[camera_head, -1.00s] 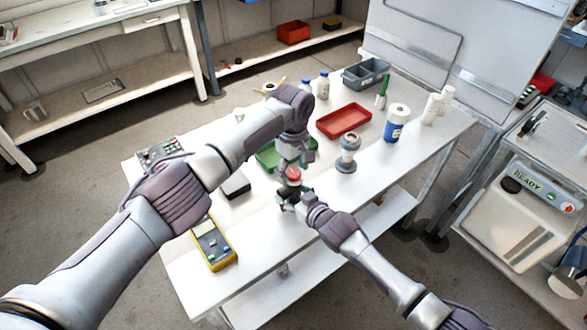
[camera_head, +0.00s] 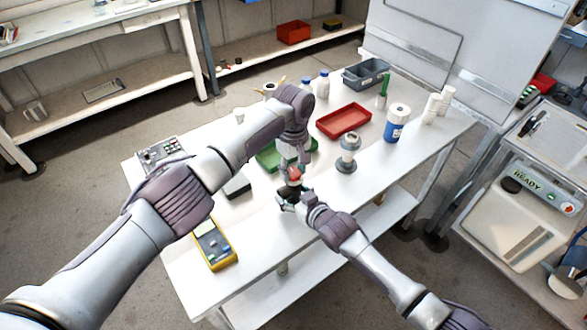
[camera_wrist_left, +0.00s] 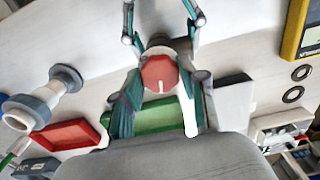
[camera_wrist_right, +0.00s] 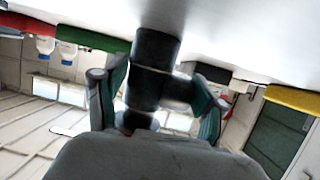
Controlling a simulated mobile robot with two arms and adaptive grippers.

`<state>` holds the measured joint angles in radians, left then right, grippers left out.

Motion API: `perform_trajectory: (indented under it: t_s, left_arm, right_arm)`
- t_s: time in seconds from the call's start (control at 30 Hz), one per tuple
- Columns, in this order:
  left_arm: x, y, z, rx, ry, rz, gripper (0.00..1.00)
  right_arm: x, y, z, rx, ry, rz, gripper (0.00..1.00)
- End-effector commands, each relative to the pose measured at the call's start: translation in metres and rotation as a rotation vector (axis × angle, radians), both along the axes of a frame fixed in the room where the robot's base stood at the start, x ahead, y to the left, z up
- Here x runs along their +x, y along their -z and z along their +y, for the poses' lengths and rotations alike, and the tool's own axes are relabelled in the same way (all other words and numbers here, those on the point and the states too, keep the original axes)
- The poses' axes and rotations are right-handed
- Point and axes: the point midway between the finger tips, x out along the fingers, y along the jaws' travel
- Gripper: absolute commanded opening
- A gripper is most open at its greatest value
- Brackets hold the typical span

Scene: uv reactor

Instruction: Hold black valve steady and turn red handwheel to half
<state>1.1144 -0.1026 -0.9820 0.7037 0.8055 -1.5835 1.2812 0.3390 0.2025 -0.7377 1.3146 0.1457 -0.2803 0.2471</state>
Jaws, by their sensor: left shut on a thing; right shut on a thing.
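The red handwheel (camera_head: 295,173) tops the black valve (camera_head: 290,190) near the table's front middle. In the left wrist view the handwheel (camera_wrist_left: 157,72) is a red faceted knob with a white line, pointing toward the bottom of the picture. My left gripper (camera_head: 294,167) comes from above and is shut on the handwheel, a finger on each side. My right gripper (camera_head: 288,198) comes from the front and is shut on the black valve. In the right wrist view the dark valve body (camera_wrist_right: 152,75) stands between its fingers (camera_wrist_right: 158,95). The arms partly hide the valve in the head view.
A green tray (camera_head: 267,157) lies behind the valve, partly covered by my left arm. A grey-white fitting (camera_head: 348,155) stands to the right, with a red tray (camera_head: 344,121) beyond. A yellow meter (camera_head: 214,246) lies at the front left. The table's right front is clear.

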Motion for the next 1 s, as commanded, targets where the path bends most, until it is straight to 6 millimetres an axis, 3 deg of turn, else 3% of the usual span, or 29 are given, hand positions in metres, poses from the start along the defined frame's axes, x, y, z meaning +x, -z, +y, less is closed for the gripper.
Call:
perform_trajectory:
  t_s: [1.0]
  left_arm:
    - [-0.0009, -0.0005, 0.0000, -0.003, 0.947, 0.002, 0.07]
  right_arm:
    - [0.0006, 0.0008, -0.0016, 0.000, 0.004, 0.003, 0.23]
